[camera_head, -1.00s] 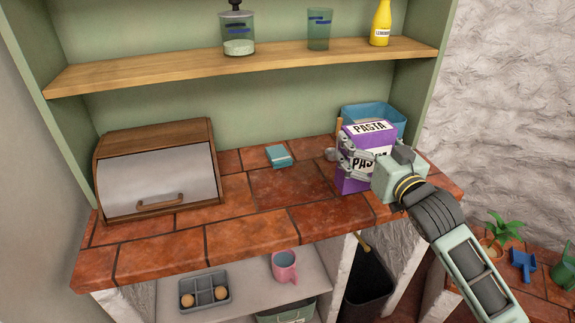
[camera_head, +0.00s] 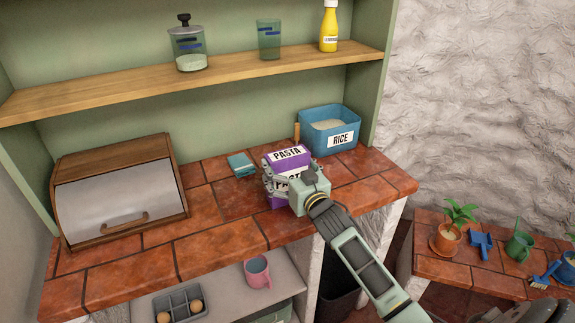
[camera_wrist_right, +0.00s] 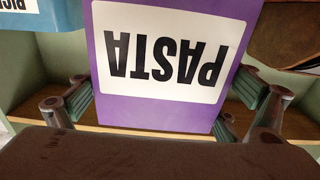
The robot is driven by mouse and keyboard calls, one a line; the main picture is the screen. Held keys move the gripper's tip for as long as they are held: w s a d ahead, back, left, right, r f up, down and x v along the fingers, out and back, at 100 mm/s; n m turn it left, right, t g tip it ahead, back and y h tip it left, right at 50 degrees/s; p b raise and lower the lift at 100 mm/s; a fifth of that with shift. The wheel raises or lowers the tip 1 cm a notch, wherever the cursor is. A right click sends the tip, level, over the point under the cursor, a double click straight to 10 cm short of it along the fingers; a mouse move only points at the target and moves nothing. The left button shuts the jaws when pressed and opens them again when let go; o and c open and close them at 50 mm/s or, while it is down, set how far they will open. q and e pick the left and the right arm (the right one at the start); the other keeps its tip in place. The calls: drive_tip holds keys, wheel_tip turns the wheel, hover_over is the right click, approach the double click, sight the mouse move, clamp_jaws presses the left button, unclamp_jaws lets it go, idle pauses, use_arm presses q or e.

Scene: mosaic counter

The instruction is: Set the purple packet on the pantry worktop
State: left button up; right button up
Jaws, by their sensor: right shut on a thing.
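The purple packet (camera_head: 287,156) has a white PASTA label and is upright over the tiled pantry worktop (camera_head: 225,243). My right gripper (camera_head: 281,184) is shut on it, with its fingers around the packet's sides. In the right wrist view, the purple packet (camera_wrist_right: 165,105) fills the middle between the fingers of the right gripper (camera_wrist_right: 165,100), its lettering upside down. The packet's base is low, close to the tiles; I cannot tell if it touches them. My left gripper is not in view.
A blue RICE bin (camera_head: 314,140) stands behind and right of the packet. A small teal block (camera_head: 241,165) lies to its left, and a wooden bread box (camera_head: 119,190) farther left. The front tiles are bare. A shelf (camera_head: 210,76) with jars runs above.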

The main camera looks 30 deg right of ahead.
idle(0.3)
drive_tip(key=o, duration=1.3)
drive_tip(key=shift+f, duration=0.2)
drive_tip(key=shift+o, duration=0.2)
drive_tip(key=shift+s, duration=0.1)
drive_tip(key=shift+s+r, duration=0.1)
drive_tip(key=shift+r, duration=0.05)
drive_tip(key=s+b, duration=0.2)
drive_tip(key=s, duration=0.9)
drive_tip(key=shift+s+a, duration=0.35)
drive_tip(key=shift+s, duration=0.05)
